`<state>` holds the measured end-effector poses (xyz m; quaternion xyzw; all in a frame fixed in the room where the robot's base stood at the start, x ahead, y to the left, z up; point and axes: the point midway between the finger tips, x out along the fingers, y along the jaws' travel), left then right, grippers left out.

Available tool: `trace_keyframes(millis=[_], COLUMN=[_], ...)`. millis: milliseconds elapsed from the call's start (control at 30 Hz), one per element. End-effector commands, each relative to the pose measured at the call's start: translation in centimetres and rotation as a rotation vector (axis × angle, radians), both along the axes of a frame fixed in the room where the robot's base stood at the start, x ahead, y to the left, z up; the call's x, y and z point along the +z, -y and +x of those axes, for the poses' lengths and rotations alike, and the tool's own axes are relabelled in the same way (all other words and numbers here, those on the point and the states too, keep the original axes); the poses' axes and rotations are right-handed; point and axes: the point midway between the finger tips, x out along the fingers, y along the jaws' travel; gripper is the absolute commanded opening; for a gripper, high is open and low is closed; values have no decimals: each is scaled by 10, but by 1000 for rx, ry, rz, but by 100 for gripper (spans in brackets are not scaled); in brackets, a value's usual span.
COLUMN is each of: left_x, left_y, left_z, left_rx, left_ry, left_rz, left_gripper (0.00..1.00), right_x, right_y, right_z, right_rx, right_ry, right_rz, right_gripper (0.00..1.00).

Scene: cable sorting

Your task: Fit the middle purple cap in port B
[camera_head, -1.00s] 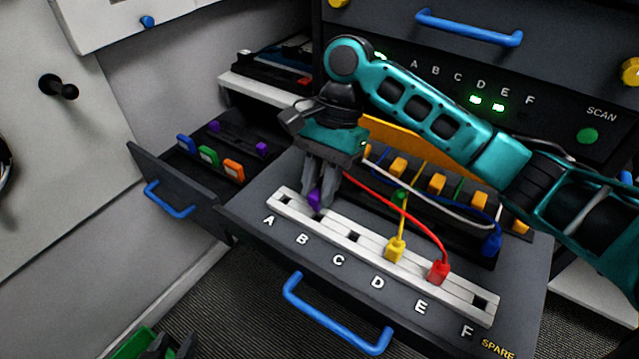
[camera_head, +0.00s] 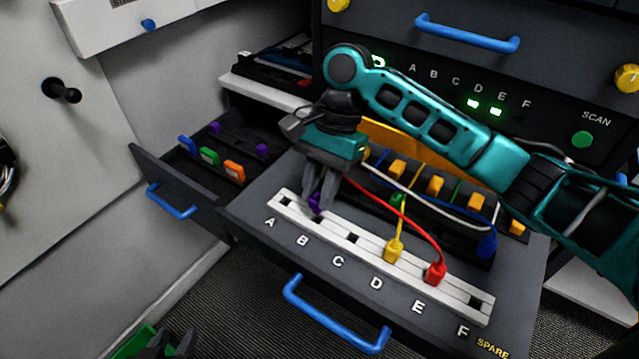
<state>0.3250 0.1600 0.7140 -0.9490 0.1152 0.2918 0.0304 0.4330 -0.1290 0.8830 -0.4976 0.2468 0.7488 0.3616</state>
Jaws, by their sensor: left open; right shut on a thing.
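My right gripper (camera_head: 317,204) points down over the white port strip (camera_head: 413,275) and is shut on a purple cap (camera_head: 315,202). The cap is at port B (camera_head: 318,219), with its lower end just at or above the opening; I cannot tell whether it has entered. Part of the cap is hidden by the fingers. Two other purple caps, one farther back (camera_head: 215,127) and one nearer (camera_head: 262,150), lie in the side drawer with a gap between them. My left gripper (camera_head: 172,342) is open and partly in view at the bottom left edge, away from the strip.
Ports A, C and F look empty. A yellow plug (camera_head: 393,250) sits at D and a red plug (camera_head: 435,273) at E, their cables arching behind. Blue, green and orange pieces stand in the side drawer (camera_head: 142,165).

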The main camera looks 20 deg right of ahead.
Motion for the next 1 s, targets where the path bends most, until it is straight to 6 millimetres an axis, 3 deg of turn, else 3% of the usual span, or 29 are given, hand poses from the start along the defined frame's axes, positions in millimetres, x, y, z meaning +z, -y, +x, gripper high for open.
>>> trace_keyframes(millis=[1000], left_x=[11], left_y=[1], left_z=[1], left_rx=[0], left_ry=[2], left_rz=[0], left_gripper=[43], right_x=[0], right_y=[0], right_z=[0], right_rx=[0], right_ry=[-1], right_rz=[-1], right_gripper=[0])
